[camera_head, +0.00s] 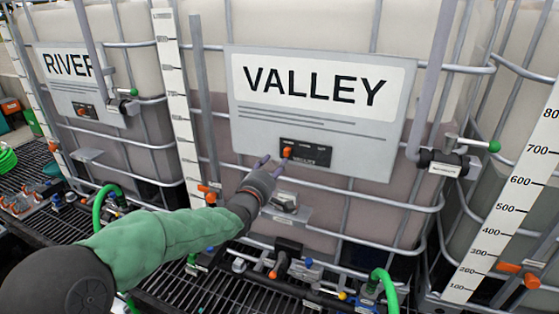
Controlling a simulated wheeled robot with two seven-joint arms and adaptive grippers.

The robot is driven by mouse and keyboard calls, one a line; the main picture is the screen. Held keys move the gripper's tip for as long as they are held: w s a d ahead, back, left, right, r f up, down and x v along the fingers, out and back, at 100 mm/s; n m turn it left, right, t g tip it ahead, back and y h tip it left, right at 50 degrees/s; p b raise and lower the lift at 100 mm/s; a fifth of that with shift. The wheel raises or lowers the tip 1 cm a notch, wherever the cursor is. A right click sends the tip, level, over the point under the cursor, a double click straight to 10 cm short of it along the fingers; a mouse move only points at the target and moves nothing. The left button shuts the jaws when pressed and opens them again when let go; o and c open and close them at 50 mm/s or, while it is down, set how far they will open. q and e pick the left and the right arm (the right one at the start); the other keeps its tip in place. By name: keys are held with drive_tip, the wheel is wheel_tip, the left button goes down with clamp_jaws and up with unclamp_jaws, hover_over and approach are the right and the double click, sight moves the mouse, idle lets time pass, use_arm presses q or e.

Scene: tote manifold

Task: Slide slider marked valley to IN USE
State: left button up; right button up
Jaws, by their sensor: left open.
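The sign marked VALLEY (316,100) hangs on the front of the middle tote. Below its text is a small black slider panel (305,153) with white markings too small to read. Its orange slider knob (287,152) is at the left end of the panel. My left gripper (273,161) is open, with its fingertips just below and left of the orange knob. I cannot tell whether a fingertip touches the knob. My green-sleeved left arm comes in from the lower left. My right gripper is not in view.
A second tote with a RIVER sign (68,64) and its own slider panel (85,110) stands at the left. Metal cage bars, green hoses (384,290), valves and a green-tipped handle (478,144) surround the panel. A black grating (190,292) lies below.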

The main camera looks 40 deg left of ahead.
use_arm(q)
drive_tip(key=shift+v, duration=2.5)
drive_tip(key=d+f+m+g+h, duration=0.2)
drive_tip(key=d+f+m+g, duration=0.15)
drive_tip(key=f, duration=0.85)
drive_tip(key=d+f+m+g+h, duration=0.15)
drive_tip(key=d+f, duration=0.35)
drive_tip(key=f, duration=0.6)
drive_tip(key=d+f+m+g+h, duration=0.2)
drive_tip(key=d+f+m+g, duration=0.15)
drive_tip(key=f, duration=0.85)
drive_tip(key=s+d+f+m+g+h, duration=0.1)
drive_tip(key=s+d+f+m+g, duration=0.35)
drive_tip(key=s+d+f, duration=0.6)
drive_tip(key=s+d+f+m+g+h, duration=0.2)
drive_tip(key=s+d+f+m+g, duration=0.4)
drive_tip(key=s+f, duration=0.65)
wheel_tip(320, 180, down, 10)
drive_tip(key=w+d+t+b, duration=0.2)
drive_tip(key=d+b, duration=0.1)
drive_tip(key=b, duration=0.9)
drive_tip(key=shift+n, duration=0.3)
